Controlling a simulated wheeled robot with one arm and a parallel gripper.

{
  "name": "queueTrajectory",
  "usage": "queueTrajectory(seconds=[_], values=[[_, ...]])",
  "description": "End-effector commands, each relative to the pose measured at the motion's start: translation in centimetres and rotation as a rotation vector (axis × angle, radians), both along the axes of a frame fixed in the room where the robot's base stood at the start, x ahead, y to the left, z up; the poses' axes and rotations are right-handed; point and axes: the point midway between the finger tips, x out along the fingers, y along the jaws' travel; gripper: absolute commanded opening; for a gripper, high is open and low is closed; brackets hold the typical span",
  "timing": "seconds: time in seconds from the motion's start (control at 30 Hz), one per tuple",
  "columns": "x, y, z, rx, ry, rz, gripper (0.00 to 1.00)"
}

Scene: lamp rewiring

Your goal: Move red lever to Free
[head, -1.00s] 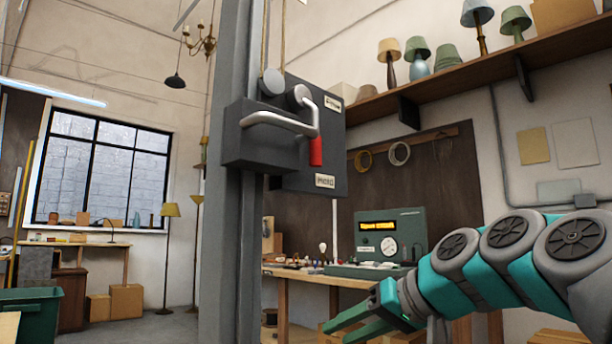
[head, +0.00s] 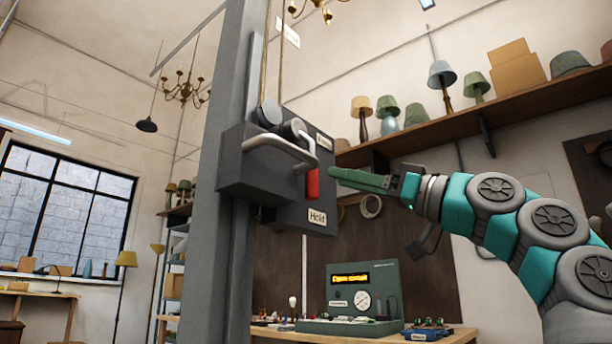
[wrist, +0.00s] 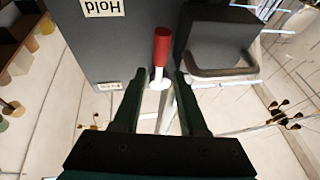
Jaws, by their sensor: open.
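The red lever (head: 312,184) is on the side of a dark grey box (head: 262,190) fixed to a grey post. Its red grip hangs down towards the "Hold" label (head: 317,217). A second label (head: 324,143) sits higher on the box, too small to read. My gripper (head: 335,176) points left at the lever from the right. In the wrist view, the red grip (wrist: 161,45) lies just beyond and between the open fingertips (wrist: 160,76). Its pale lower end shows between the fingers. Contact cannot be told.
A bent metal handle (head: 282,147) sticks out from the box, beside the lever; it also shows in the wrist view (wrist: 222,72). Ropes run up from the box. A bench with a green tester (head: 362,290) stands below, and a lamp shelf (head: 470,122) is at upper right.

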Motion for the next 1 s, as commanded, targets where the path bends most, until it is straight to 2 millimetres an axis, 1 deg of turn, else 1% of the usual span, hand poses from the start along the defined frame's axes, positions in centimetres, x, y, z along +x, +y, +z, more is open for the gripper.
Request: queueTrajectory(seconds=[0.17, 0.43, 0.6, 0.7, 0.87, 0.9, 1.0], values=[[0.5, 1.0, 0.8, 0.000, -0.001, 0.000, 0.42], [2.3, 4.4, 2.3, -0.003, 0.001, 0.000, 0.42], [3.1, 6.0, 3.0, 0.001, 0.000, -0.001, 0.42], [3.2, 6.3, 3.0, 0.000, 0.000, 0.000, 0.42], [3.2, 6.3, 2.9, 0.000, 0.000, 0.000, 0.42], [3.2, 6.3, 2.9, 0.000, 0.000, 0.000, 0.41], [3.2, 6.3, 2.9, 0.000, 0.000, 0.000, 0.30]])
